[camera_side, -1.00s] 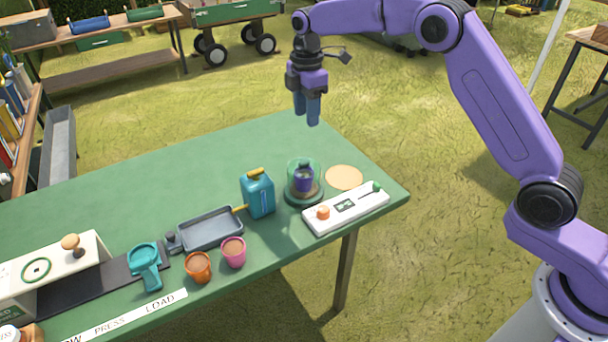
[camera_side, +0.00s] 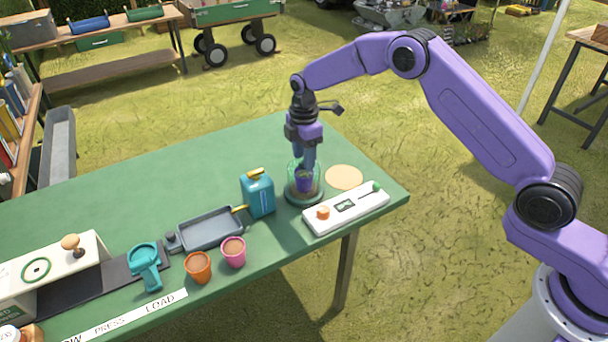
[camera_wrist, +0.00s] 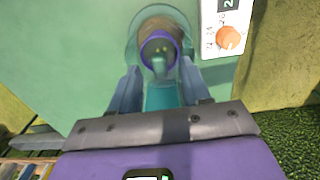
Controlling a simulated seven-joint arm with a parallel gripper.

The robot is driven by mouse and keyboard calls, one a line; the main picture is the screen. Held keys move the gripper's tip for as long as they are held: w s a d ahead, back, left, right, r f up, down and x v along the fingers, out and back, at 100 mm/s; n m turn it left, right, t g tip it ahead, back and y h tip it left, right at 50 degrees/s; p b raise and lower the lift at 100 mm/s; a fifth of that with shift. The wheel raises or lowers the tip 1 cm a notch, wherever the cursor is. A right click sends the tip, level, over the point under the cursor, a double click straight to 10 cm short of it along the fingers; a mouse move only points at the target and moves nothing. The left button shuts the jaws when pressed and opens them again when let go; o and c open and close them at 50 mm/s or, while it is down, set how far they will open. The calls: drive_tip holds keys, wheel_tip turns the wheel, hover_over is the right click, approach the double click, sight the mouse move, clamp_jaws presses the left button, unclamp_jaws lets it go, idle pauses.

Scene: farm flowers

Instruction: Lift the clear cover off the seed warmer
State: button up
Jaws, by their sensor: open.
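The clear cover (camera_side: 291,177) is a greenish see-through dome on the round dark base of the seed warmer (camera_side: 304,199). A purple pot (camera_side: 304,181) stands inside it. In the wrist view the cover (camera_wrist: 133,30) lies just beyond my fingers, with the purple pot (camera_wrist: 146,46) showing through. My gripper (camera_side: 305,165) points down at the top of the cover, its fingers partly overlapping it in the side view. In the wrist view my gripper (camera_wrist: 160,80) is open, with a finger on each side of a teal shape. I cannot tell whether the fingers touch the cover.
A white control panel (camera_side: 360,209) with an orange knob lies close in front. A round tan disc (camera_side: 344,177) lies at the right. The table behind is clear (camera_side: 200,160).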

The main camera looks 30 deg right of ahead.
drive_tip(key=shift+f, duration=0.4)
drive_tip(key=shift+c, duration=0.3)
clamp_jaws()
